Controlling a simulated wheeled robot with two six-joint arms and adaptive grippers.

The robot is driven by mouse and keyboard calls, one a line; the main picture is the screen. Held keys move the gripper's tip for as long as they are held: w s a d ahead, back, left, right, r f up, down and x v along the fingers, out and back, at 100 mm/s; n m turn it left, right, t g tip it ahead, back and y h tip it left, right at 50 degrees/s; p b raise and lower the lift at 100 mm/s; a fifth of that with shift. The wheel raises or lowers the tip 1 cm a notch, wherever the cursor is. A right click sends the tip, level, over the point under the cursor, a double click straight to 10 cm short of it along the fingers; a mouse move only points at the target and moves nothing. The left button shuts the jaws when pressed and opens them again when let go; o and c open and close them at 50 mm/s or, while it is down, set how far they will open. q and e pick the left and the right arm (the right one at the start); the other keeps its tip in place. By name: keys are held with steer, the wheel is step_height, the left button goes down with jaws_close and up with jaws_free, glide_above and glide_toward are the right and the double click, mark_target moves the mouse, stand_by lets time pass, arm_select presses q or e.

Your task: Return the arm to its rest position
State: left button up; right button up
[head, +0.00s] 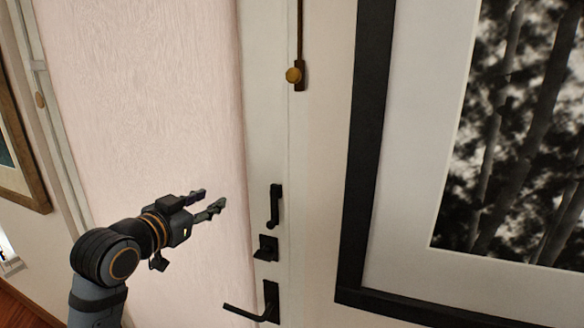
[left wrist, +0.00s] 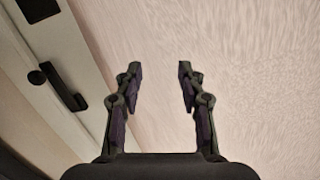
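My left gripper (head: 212,203) is in front of a pale pink door panel (head: 140,90) in the head view, left of the black door hardware. Its two fingers stand apart with nothing between them, which also shows in the left wrist view (left wrist: 159,85). The fingers look clear of the handles. My right gripper is in neither view.
A black vertical handle (head: 275,206), a small black latch (head: 266,248) and a black lever handle (head: 262,305) sit on the white door edge. A black-framed picture (head: 362,150) hangs at right, a brown-framed one (head: 32,170) at left.

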arm_select(q)
steer(key=s+a+f+n+g+y, duration=0.1)
steer(key=s+f+n+g+y, duration=0.2)
steer(key=f, duration=0.9)
steer(key=s+a+f+g, duration=0.1)
steer(key=s+f+g, duration=0.3)
steer(key=f, duration=0.8)
steer(key=s+a+f+n+g+y, duration=0.1)
steer(key=s+a+f+g+y, duration=0.15)
steer(key=s+f, duration=0.7)
steer(key=s+a+f+n+g+y, duration=0.1)
steer(key=s+f+g, duration=0.2)
steer(key=s+f, duration=0.65)
steer(key=s+a+f, duration=0.2)
steer(key=s+f, duration=0.1)
steer(key=f, duration=1.1)
steer(key=s+a+f, duration=0.1)
steer(key=s+f, duration=0.2)
steer(key=f, duration=1)
steer(key=s+a+f+g, duration=0.1)
steer(key=s+f+g, duration=0.1)
steer(key=s+f, duration=1)
steer(key=s, duration=0.4)
steer(key=shift+s+f+n+h, duration=0.25)
steer(key=shift+f+n+h, duration=0.05)
steer(key=shift+n+h, duration=0.1)
